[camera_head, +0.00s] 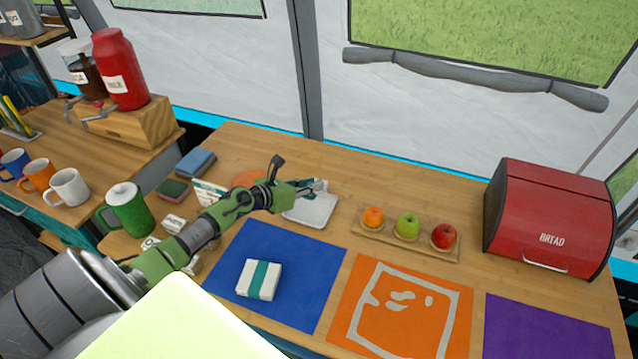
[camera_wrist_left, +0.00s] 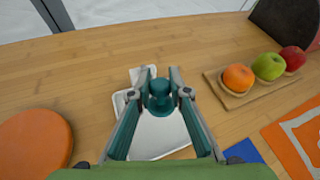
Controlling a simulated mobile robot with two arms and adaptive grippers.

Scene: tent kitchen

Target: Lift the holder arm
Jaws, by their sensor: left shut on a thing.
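The holder is a white square tray (camera_head: 313,211) on the wooden table, behind the blue mat; it also shows in the left wrist view (camera_wrist_left: 162,137). Its arm carries a round teal knob (camera_wrist_left: 160,90). My left gripper (camera_head: 310,187) reaches in from the left over the tray. In the left wrist view its two fingers (camera_wrist_left: 160,80) are shut on the knob. The fingers hide part of the arm, and I cannot tell how far it is raised. A white block with a teal band (camera_head: 258,279) lies on the blue mat (camera_head: 303,258). My right gripper is not in view.
A wooden fruit tray (camera_head: 380,232) with an orange and two apples stands right of the holder. A red bread box (camera_head: 550,215) is farther right. A green mug (camera_head: 127,209) and small boxes crowd the left. An orange disc (camera_wrist_left: 35,143) lies left of the holder.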

